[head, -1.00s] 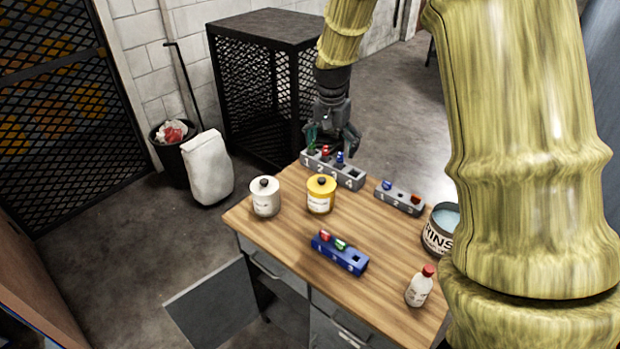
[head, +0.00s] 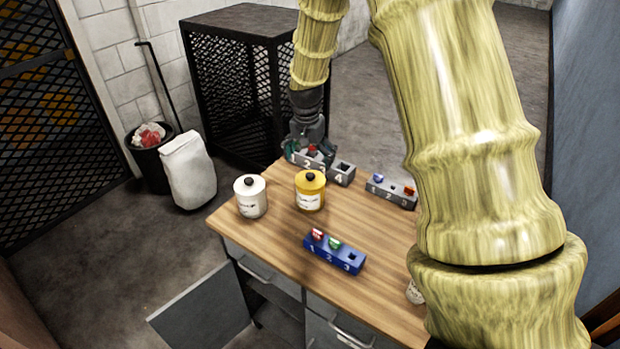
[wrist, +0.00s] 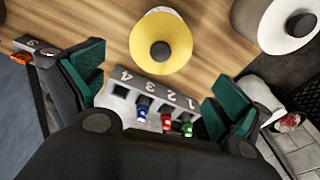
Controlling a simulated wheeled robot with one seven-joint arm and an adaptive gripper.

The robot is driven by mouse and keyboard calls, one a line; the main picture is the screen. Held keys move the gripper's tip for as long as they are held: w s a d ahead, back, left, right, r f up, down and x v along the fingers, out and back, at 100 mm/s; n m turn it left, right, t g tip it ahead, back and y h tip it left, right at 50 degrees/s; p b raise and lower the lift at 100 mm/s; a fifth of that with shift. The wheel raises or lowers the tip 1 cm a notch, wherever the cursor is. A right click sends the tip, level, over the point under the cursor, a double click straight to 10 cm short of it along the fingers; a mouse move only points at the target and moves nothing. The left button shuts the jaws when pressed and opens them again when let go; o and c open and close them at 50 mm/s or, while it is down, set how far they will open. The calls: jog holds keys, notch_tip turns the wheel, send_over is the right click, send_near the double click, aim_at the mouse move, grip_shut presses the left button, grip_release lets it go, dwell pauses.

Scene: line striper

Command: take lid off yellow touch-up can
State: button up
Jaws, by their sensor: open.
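The yellow touch-up can (head: 309,200) stands upright on the wooden table, with its yellow lid (head: 297,178) and black knob on top. In the wrist view the lid (wrist: 174,65) shows from above, with its round black knob, beyond the fingers at the top of the picture. My gripper (head: 308,152) is behind the can, over the grey four-slot block (head: 341,174). In the wrist view my gripper (wrist: 157,95) is open, with teal finger pads on either side of the block. Nothing is seen held. The finger tips are partly hidden in the head view.
A white can (head: 250,200) with a black knob stands left of the yellow one. A blue block (head: 345,262) lies in front, and a grey three-slot block (head: 392,195) to the right. Bare wood (head: 280,225) lies between. A white bottle is mostly hidden by my arm.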

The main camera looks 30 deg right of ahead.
aim_at(310, 176)
jog(key=shift+s+a+f+p, duration=0.2)
jog(key=shift+f+p, duration=0.4)
jog(key=shift+f, duration=0.45)
jog(key=shift+s+a+f+p, duration=0.15)
jog(key=shift+f+p, duration=0.45)
jog(key=shift+f, duration=0.4)
jog(key=shift+w+d+f, duration=0.1)
jog(key=shift+d+f, duration=0.15)
jog(key=shift+f, duration=0.8)
jog(key=shift+r, duration=0.1)
jog(key=c, duration=1.1)
jog(key=shift+s+a, duration=0.1)
jog(key=shift+s, duration=0.1)
jog(key=c, duration=0.4)
